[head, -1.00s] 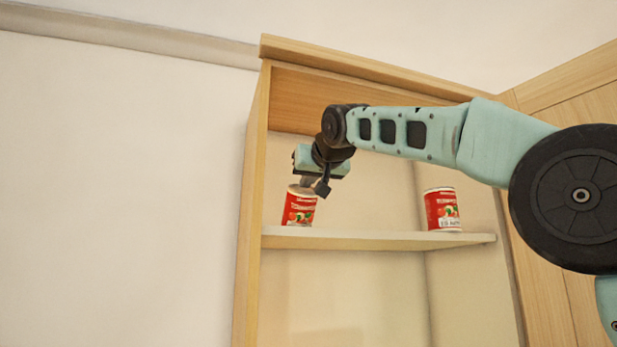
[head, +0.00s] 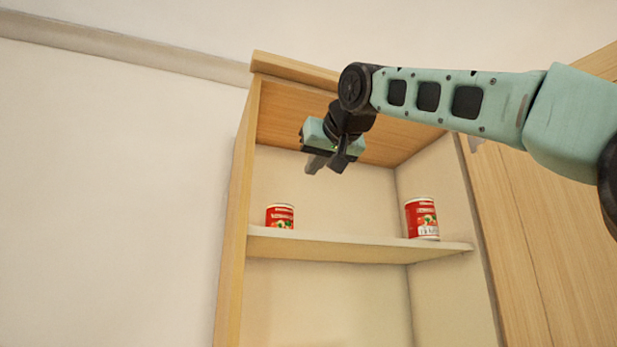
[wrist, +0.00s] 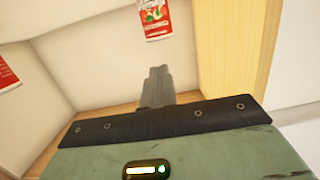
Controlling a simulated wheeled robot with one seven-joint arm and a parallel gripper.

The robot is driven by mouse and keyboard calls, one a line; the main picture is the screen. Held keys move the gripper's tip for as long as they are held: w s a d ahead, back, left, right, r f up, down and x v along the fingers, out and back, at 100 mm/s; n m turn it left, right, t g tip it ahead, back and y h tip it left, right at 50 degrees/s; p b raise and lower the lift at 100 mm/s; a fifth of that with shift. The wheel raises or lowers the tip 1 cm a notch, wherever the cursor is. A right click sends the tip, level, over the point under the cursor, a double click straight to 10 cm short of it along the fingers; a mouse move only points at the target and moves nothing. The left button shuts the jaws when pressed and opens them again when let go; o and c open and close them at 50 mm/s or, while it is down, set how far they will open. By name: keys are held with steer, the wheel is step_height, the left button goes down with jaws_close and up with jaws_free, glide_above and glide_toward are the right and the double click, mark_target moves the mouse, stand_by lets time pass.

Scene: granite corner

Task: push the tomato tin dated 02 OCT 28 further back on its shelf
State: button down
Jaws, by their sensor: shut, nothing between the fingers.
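Two red tomato tins stand on the cupboard shelf (head: 340,243). The left tin (head: 280,217) stands upright, set back, its base hidden by the shelf's front edge. The right tin (head: 422,220) stands upright nearer the front, with a pale label strip low on it. I cannot read a date on either tin. My gripper (head: 314,164) is shut and empty, above and to the right of the left tin, apart from it. In the wrist view my closed fingers (wrist: 157,84) show below the left tin (wrist: 155,18); part of the right tin (wrist: 6,76) shows at the left edge.
The cupboard's left side panel (head: 237,210) is close beside the left tin. The cupboard top (head: 290,68) runs above my gripper. The shelf between the tins is clear. A wooden panel (head: 530,230) stands at the right.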

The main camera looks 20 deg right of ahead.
steer(key=c, duration=1.7)
jaws_free()
steer(key=o, duration=0.5)
steer(key=shift+w+f, duration=0.1)
steer(key=shift+w, duration=0.3)
steer(key=o, duration=1)
steer(key=w, duration=0.1)
steer(key=w+f+t+p, duration=0.1)
steer(key=w, duration=0.1)
steer(key=shift+f+m+h, duration=0.1)
steer(key=shift+m+h, duration=0.2)
steer(key=shift+w+a+f+t, duration=0.2)
steer(key=shift+w+f, duration=0.1)
steer(key=shift+w, duration=0.2)
steer(key=shift+w+a+f+t, duration=0.2)
steer(key=shift+w+f, duration=0.1)
steer(key=shift+w, duration=0.15)
steer(key=shift+d, duration=0.1)
